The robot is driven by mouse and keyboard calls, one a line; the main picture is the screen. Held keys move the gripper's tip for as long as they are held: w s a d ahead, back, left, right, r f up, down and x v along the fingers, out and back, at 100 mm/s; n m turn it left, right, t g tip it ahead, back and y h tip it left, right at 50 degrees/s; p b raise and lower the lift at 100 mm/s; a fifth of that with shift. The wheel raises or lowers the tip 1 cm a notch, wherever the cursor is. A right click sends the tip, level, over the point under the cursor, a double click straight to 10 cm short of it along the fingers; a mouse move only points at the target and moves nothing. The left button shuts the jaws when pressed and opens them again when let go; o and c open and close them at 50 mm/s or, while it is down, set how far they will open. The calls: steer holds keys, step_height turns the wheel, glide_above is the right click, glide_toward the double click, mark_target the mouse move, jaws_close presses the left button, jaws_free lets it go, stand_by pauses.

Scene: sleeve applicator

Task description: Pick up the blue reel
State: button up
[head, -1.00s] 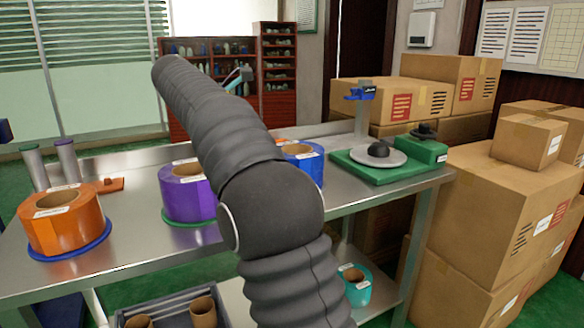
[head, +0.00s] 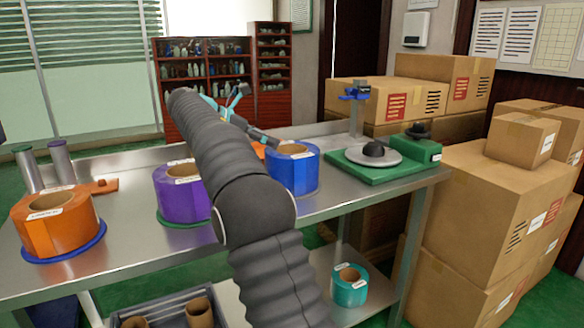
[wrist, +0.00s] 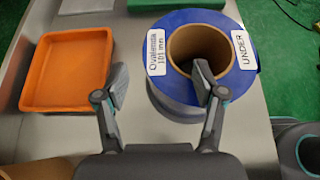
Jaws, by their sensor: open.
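The blue reel (head: 293,174) stands on the steel table, right of my arm in the head view. In the wrist view the blue reel (wrist: 163,95) shows from above, with a brown hollow core and white labels reading "Ovalenda 101 mm" and "UNDER". My gripper (wrist: 160,85) is open and empty. Its right finger appears over the reel's core and its left finger over the bare table between the reel and an orange tray; height above the reel is hard to tell. In the head view my gripper (head: 235,105) is partly hidden behind my arm.
The orange tray (wrist: 68,70) lies left of the reel in the wrist view. A purple reel (head: 182,200) and an orange reel (head: 55,228) stand further left on the table. A green turntable device (head: 385,165) is at right. A teal reel (head: 349,288) sits on the lower shelf.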

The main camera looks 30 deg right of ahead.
mark_target(283, 144)
steer(key=shift+x, duration=2.95)
steer(key=shift+s+r, duration=0.1)
steer(key=shift+s, duration=0.05)
jaws_close()
steer(key=shift+r, duration=0.15)
